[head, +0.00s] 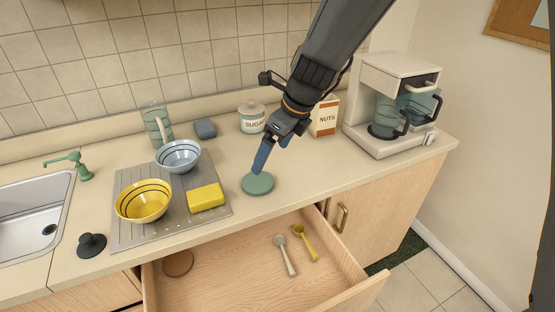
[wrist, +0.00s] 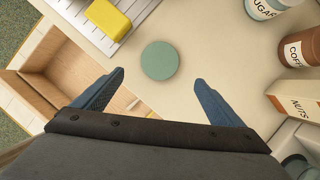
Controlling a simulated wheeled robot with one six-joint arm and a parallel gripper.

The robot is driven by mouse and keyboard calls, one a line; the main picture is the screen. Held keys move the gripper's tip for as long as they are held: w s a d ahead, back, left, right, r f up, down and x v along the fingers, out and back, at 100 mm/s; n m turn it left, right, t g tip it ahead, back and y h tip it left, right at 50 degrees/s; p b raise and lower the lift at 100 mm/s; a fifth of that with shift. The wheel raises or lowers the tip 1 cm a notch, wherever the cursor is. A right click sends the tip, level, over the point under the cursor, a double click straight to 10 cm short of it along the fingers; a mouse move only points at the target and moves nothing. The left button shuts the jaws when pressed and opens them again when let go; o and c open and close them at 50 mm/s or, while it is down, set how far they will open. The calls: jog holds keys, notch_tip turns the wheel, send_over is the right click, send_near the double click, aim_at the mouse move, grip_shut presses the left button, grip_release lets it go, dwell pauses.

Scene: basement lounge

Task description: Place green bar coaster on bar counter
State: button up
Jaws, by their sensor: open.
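The green bar coaster (head: 257,184) is a flat round disc lying on the bar counter (head: 320,177), near its front edge above the open drawer. In the wrist view the coaster (wrist: 160,60) lies flat beyond the fingertips, with bare counter around it. My gripper (head: 268,158) has blue fingers and is just above and behind the coaster in the head view. In the wrist view my gripper (wrist: 158,78) is open, with nothing between its fingers. One finger overlaps the coaster's edge in the head view; I cannot tell whether they touch.
A yellow sponge (head: 205,197) and a yellow bowl (head: 144,201) sit on the metal drainboard (head: 128,232) at left. The sugar jar (head: 252,118), nuts box (head: 325,118) and coffee machine (head: 392,98) stand behind. The open drawer (head: 225,279) holds two spoons and a brown disc.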

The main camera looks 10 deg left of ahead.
jog(key=s+d+n+h, duration=0.1)
jog(key=s+d+n, duration=0.3)
jog(key=d+n, duration=0.3)
jog(key=s+d+f+n+h, duration=0.1)
jog(key=s+d+n, duration=0.4)
jog(key=d+n, duration=0.3)
jog(key=s+d+f+n+h, duration=0.1)
jog(key=s+d+n, duration=0.3)
jog(key=d+n, duration=0.4)
jog(key=d+h, duration=0.1)
jog(key=d, duration=0.3)
jog(key=shift+s+d+f, duration=0.15)
jog(key=shift+s+d, duration=0.2)
jog(key=shift+s, duration=0.05)
jog(key=shift+f+b, duration=1.4)
jog(key=shift+f, duration=0.1)
